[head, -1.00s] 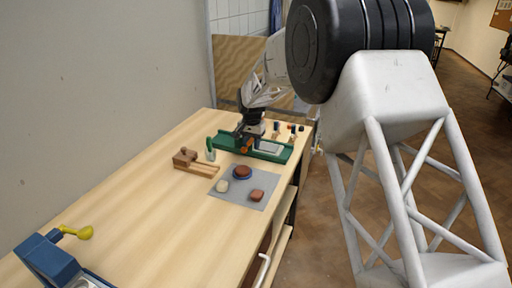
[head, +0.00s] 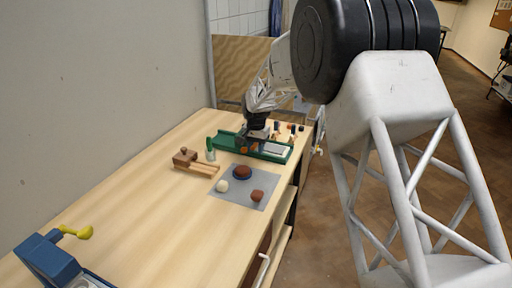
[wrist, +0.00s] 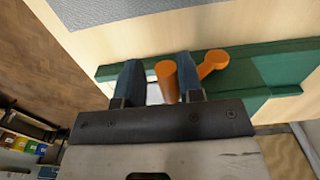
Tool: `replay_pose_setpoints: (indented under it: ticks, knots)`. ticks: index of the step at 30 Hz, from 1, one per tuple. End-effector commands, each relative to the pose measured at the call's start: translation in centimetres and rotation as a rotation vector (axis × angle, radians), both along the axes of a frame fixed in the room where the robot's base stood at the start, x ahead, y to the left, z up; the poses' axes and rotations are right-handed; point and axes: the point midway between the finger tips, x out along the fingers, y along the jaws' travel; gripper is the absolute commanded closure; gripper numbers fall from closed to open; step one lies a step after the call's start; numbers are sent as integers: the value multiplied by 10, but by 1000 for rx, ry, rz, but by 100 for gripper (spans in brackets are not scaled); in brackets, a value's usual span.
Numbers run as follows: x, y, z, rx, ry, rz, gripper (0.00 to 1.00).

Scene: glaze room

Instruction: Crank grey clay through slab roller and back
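A green slab roller (head: 226,142) stands at the far end of the table. A pale grey slab (head: 276,149) lies on its bed at the right end. Its orange crank arm (wrist: 213,62) and orange handle knob (wrist: 166,80) show in the wrist view. My gripper (wrist: 158,82) is at the crank, its two dark blue fingers on either side of the knob. The knob is near the right finger, with a gap to the left finger. In the head view my wrist hides part of the roller. A pale bit (wrist: 153,94) shows between the fingers, mostly hidden.
A blue roller (head: 48,262) with a yellow handle (head: 78,232) stands at the near left. A grey mat (head: 240,202) holds a blue dish of brown clay, a cream ball and a brown lump. The middle table is clear.

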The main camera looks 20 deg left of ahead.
Motion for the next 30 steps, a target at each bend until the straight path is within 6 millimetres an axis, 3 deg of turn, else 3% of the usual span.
replay_pose_setpoints:
  ticks: [30]
  knots:
    - [0, 6, 0, 0, 0, 0, 66]
